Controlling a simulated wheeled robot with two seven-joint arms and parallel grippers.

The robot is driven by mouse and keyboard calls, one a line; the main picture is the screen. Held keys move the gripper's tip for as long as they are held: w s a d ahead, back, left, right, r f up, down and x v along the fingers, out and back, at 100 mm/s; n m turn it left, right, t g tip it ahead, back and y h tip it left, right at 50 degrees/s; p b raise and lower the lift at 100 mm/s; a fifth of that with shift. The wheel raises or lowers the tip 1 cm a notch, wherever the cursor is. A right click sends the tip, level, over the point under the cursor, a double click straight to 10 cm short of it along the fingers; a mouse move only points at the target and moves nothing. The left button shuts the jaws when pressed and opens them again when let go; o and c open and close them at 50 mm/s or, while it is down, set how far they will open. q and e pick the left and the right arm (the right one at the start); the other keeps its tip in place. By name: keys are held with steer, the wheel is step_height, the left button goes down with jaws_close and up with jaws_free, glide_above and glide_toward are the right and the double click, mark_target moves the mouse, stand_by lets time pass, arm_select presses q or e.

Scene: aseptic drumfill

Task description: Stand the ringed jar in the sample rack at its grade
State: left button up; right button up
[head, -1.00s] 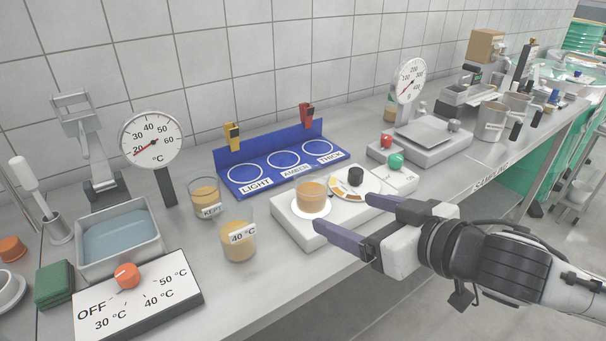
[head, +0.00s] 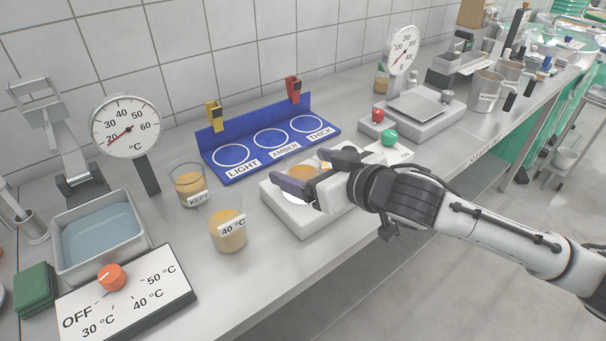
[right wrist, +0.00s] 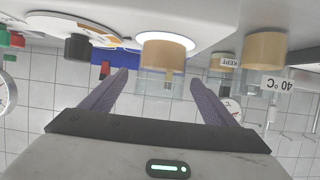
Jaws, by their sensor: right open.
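An amber-filled jar (head: 301,172) stands on the pale round spot of a white instrument (head: 285,216), partly hidden by my right gripper (head: 300,168). My right gripper is open, with its fingers on either side of this jar. In the right wrist view the jar (right wrist: 165,58) appears inverted between the spread fingers (right wrist: 160,78), with gaps at both sides. The blue sample rack (head: 240,175) stands behind, with white rings marked LIGHT, AMBER and THICK, all empty. My left gripper is not in view.
A jar labelled KEPT (head: 188,184) and a jar labelled 40 °C (head: 228,232) stand left of the instrument. A water bath (head: 98,270), dial thermometer (head: 126,127) and scale (head: 425,112) flank the area. Yellow (head: 215,116) and red (head: 293,90) clips rise from the rack's back.

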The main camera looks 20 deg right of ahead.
steer(key=shift+w+a+f, duration=0.2)
steer(key=shift+w, duration=0.3)
steer(key=c, duration=1.5)
steer(key=shift+o, duration=0.2)
steer(key=shift+r, duration=0.2)
